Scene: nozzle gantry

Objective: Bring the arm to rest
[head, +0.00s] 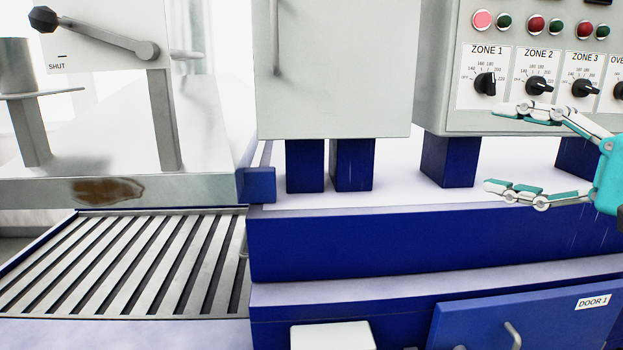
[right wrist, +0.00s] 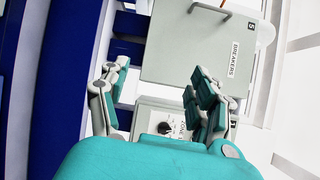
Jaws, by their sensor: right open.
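My right gripper (head: 518,150) reaches in from the right edge of the head view, teal and white, with its fingers spread and nothing between them. It is in front of the lower part of the zone control panel (head: 450,118) and the white ledge under it. In the right wrist view the same open fingers (right wrist: 160,95) show apart, with the zone panel (right wrist: 144,119) and the breakers cabinet (right wrist: 190,50) beyond them. My left gripper is not in view.
The panel has zone knobs (head: 485,84) close to the upper finger. A grey cabinet (head: 340,70) stands on blue posts at the middle. A blue door (head: 470,318) labelled DOOR 1 is below. At left are a slatted grate (head: 120,265) and a lever (head: 100,37) marked SHUT.

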